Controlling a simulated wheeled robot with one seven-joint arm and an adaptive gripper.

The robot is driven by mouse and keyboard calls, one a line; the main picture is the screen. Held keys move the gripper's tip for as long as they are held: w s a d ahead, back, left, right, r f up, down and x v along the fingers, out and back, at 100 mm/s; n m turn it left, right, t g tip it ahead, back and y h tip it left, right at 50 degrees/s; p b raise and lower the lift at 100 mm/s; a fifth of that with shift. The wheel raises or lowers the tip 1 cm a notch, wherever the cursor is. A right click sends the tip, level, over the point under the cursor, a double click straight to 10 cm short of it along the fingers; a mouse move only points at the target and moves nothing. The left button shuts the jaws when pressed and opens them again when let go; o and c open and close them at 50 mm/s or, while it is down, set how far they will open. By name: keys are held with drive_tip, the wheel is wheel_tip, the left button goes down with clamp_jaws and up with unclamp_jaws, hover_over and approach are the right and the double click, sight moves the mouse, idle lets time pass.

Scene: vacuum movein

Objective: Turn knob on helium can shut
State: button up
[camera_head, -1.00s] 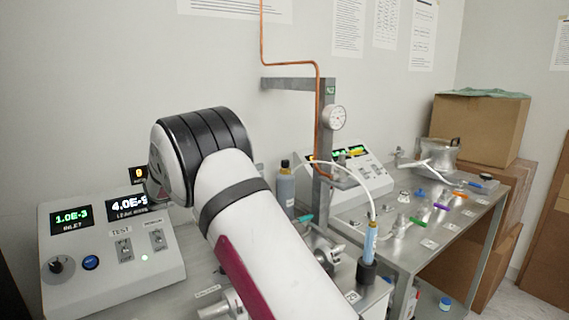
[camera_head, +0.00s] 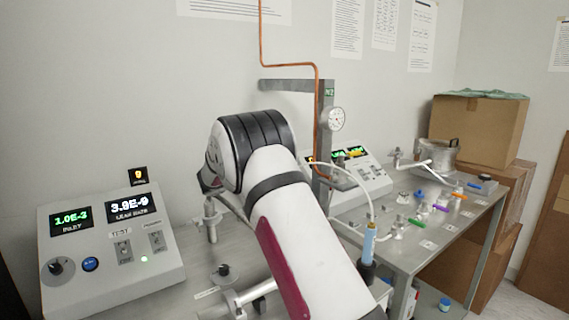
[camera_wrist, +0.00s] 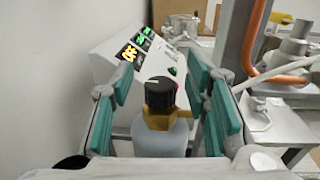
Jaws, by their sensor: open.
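In the wrist view, the helium can (camera_wrist: 160,138) stands upright with a brass valve and a black knob (camera_wrist: 160,94) on top. The knob has a white mark and a bit of red at its side. My gripper (camera_wrist: 161,100) is open, with one teal-padded finger to the left of the knob and one to the right. Gaps show between the pads and the knob. In the head view, my arm hides the can and the gripper.
A control box (camera_head: 110,250) with lit displays stands at the left. A copper pipe (camera_head: 317,130) runs down a grey post (camera_head: 327,110) close to the arm. A metal bench (camera_head: 440,225) with coloured-handled valves is at the right, with cardboard boxes (camera_head: 480,125) behind it.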

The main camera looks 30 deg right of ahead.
drive_tip(key=shift+c, duration=0.3)
clamp_jaws()
drive_tip(key=shift+r+n+t+p, duration=0.2)
drive_tip(key=shift+n+t+p, duration=0.2)
drive_tip(key=shift+t+p, duration=0.25)
drive_tip(key=shift+f+n+t+y, duration=0.15)
drive_tip(key=shift+n+t+y, duration=0.2)
drive_tip(key=shift+t, duration=0.3)
drive_tip(key=shift+o, duration=0.3)
unclamp_jaws()
drive_tip(key=shift+a, duration=0.15)
drive_tip(key=v, duration=1.1)
drive_tip(key=shift+a, duration=0.35)
drive_tip(key=shift+f, duration=0.1)
